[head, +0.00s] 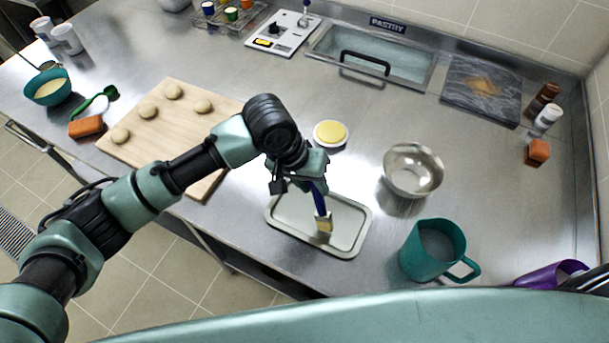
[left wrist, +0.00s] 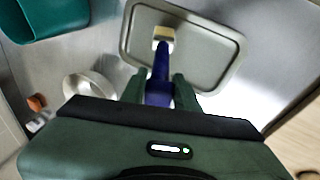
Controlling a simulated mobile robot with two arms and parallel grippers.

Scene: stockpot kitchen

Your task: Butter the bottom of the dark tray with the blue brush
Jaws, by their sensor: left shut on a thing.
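The tray (head: 360,235) lies near the front edge of the steel counter; it looks grey rather than dark, with a raised rim. It also shows in the left wrist view (left wrist: 215,65). My left gripper (head: 312,180) is shut on the blue brush (head: 319,200), above the tray's upper part. The brush points down, slightly tilted, and its pale bristles (head: 324,225) are over the tray's bottom, in the right half; I cannot tell whether they touch. The left wrist view shows the blue handle (left wrist: 157,85) between the fingers. A white dish of yellow butter (head: 331,133) stands behind the tray. My right gripper is out of view.
A metal bowl (head: 413,170) and a teal jug (head: 432,250) stand right of the tray. A wooden board (head: 205,155) with several dough pieces lies to the left, partly behind my arm. A purple container (head: 548,275) is at the lower right.

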